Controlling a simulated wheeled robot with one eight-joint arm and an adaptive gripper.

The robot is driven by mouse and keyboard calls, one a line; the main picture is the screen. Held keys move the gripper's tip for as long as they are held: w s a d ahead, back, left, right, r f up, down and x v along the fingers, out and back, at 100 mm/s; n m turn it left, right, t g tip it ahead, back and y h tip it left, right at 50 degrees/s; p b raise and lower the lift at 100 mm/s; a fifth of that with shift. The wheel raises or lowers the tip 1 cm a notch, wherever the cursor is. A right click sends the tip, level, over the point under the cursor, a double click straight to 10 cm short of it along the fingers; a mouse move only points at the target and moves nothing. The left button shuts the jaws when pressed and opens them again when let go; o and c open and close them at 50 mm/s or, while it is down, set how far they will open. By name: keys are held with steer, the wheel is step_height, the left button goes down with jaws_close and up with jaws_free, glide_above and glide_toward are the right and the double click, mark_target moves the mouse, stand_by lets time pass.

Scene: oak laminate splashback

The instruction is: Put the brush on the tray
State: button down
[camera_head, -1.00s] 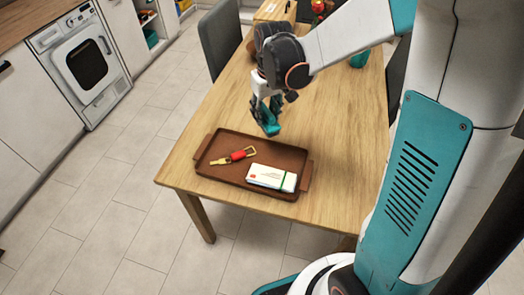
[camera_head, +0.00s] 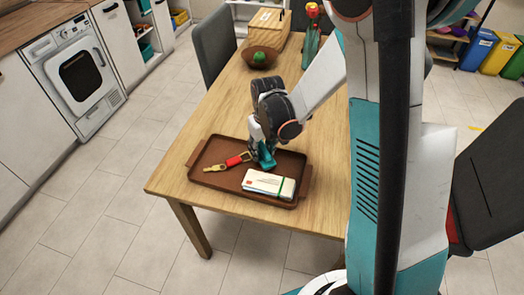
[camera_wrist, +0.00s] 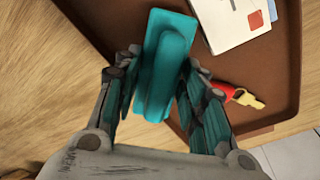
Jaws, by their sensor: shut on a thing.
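My gripper (camera_head: 262,148) is low at the far rim of the brown tray (camera_head: 221,182). It is shut on a teal brush (camera_wrist: 166,50), whose flat back fills the gap between the fingers in the wrist view. In the head view the brush (camera_head: 266,158) is partly hidden by the fingers. It overlaps the tray's far edge in the wrist view; I cannot tell whether it touches the tray.
On the tray lie a key with a red fob (camera_head: 234,160) at the left and white envelopes with a green band (camera_head: 266,184) at the near right. A brown bowl (camera_head: 259,59) and a wooden box (camera_head: 268,30) stand at the table's far end. The table's left side is clear.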

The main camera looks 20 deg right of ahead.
mark_target(264, 149)
steer(key=c, duration=1)
jaws_free()
steer(key=shift+w+f, duration=0.15)
steer(key=shift+f, duration=0.05)
step_height(264, 149, up, 12)
steer(key=s+r+p, duration=0.1)
steer(key=s+p, duration=0.1)
steer(key=p, duration=0.3)
steer(key=s+r+m+t, duration=0.1)
steer(key=s+r+t, duration=0.4)
steer(key=s+r, duration=0.8)
steer(key=shift+s+r+m+t, duration=0.25)
steer(key=shift+s+m+t, duration=0.15)
steer(key=shift+s, duration=1.85)
